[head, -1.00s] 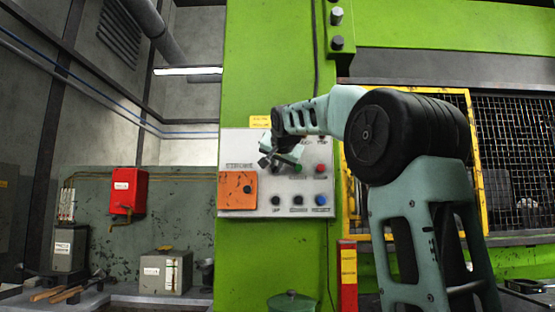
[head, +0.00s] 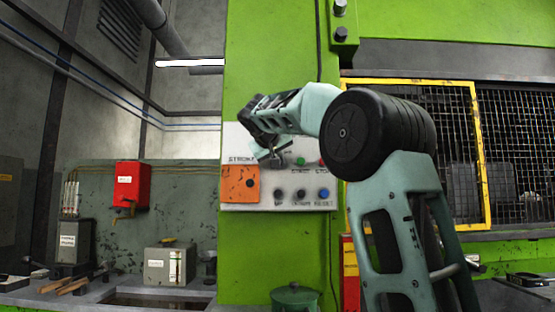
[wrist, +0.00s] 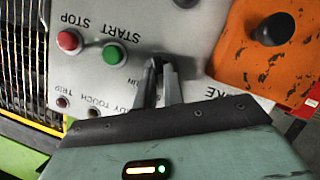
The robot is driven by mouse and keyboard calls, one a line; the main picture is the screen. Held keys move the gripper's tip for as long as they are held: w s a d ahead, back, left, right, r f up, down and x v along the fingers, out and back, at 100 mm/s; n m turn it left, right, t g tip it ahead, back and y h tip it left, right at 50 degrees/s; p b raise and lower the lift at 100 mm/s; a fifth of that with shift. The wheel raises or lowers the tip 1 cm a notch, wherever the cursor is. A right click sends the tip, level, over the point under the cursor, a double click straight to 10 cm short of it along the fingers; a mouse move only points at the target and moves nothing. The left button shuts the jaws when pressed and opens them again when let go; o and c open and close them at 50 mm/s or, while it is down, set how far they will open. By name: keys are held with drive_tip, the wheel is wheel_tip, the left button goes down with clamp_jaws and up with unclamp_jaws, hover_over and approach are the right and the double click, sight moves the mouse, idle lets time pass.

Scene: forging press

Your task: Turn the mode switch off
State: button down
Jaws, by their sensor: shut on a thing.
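The grey control panel (head: 233,148) is on the green press column, and it fills much of the wrist view (wrist: 205,25). My gripper (head: 274,160) is at the panel, left of the green start button (head: 299,161). In the wrist view, where the lettering is upside down, my gripper (wrist: 161,70) is shut on a small dark knob (wrist: 157,64), taken to be the mode switch. The knob is mostly hidden between the fingers. A partly covered label ending in "UN" is beside it. The switch's pointer position cannot be read.
The red stop button (wrist: 69,41) and green start button (wrist: 114,54) are near my fingers. An orange plate (head: 239,194) with a black knob (wrist: 274,29) is on the other side. A yellow-framed mesh guard (head: 482,150) is on the right. A red box (head: 131,184) hangs at left.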

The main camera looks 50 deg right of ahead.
drive_tip(key=shift+w+a+f+n+g+h+b, duration=0.1)
drive_tip(key=shift+n+g+h+b, duration=0.15)
drive_tip(key=shift+n, duration=0.25)
drive_tip(key=shift+f+n+g+h+b, duration=0.1)
drive_tip(key=shift+n+g+h, duration=0.05)
drive_tip(key=shift+n+h, duration=0.3)
drive_tip(key=c, duration=1.5)
unclamp_jaws()
drive_tip(key=shift+r, duration=0.1)
drive_tip(key=b+v, duration=0.1)
drive_tip(key=v, duration=1.6)
drive_tip(key=shift+a+r, duration=0.1)
drive_tip(key=shift+r, duration=0.05)
